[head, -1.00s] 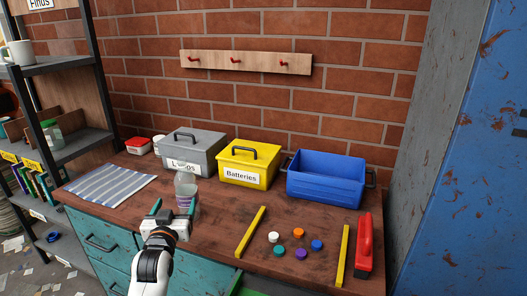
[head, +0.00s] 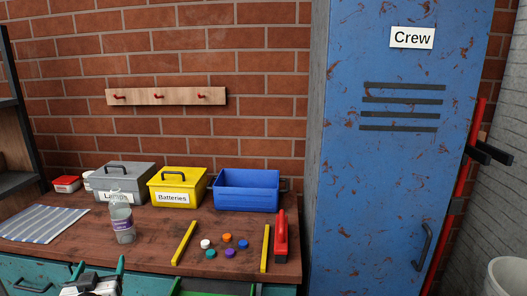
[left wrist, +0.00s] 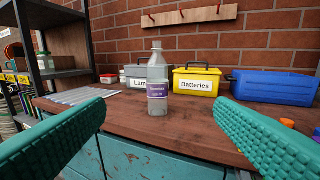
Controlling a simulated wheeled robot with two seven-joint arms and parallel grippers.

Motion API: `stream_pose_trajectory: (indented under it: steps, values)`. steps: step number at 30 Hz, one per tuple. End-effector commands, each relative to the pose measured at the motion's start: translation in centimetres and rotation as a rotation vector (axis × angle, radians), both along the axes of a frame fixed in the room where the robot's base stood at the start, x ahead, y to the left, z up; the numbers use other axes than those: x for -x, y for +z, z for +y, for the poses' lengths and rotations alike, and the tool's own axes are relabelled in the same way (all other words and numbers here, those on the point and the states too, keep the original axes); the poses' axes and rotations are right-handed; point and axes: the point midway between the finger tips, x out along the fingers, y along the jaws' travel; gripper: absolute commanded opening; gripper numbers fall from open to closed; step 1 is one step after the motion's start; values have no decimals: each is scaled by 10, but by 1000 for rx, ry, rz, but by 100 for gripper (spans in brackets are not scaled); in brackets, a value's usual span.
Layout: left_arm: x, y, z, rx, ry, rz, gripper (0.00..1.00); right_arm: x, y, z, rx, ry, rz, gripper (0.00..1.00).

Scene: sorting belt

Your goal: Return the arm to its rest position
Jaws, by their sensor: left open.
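My left gripper (head: 98,281) is low at the left of the head view, in front of the bench edge. Its two teal fingers are spread wide with nothing between them, as the left wrist view (left wrist: 160,135) also shows. A clear bottle with a purple label (head: 122,222) stands upright on the wooden bench (head: 150,250), beyond the fingers and apart from them. The bottle also shows in the left wrist view (left wrist: 157,75).
Behind the bottle stand a grey box (head: 125,183), a yellow Batteries box (head: 178,187) and an open blue bin (head: 246,191). Several coloured caps (head: 227,238) lie between two yellow bars (head: 184,243). A red-handled tool (head: 281,236) lies right of them. A blue locker (head: 385,200) stands at the right.

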Motion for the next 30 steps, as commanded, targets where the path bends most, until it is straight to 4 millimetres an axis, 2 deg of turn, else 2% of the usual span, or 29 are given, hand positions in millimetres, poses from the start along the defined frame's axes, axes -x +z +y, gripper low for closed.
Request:
stream_pose_trajectory:
  steps: [8,14,17,20,24,30]
  values:
    - [22,-35,-25,4,-45,150,78,-2,0,2,-3,-1,-3,36]
    - [55,-74,-54,11,-97,325,78,-2,0,5,-6,-1,-4,36]
    - [81,-97,-72,16,-132,439,78,0,0,5,-6,-1,-1,36]
    - [114,-121,-93,22,-173,574,78,1,0,4,-6,-1,0,36]
    - [168,-149,-122,31,-232,768,78,1,0,4,-6,-1,1,36]
    - [233,-170,-150,45,-297,977,78,2,0,4,-5,-1,3,36]
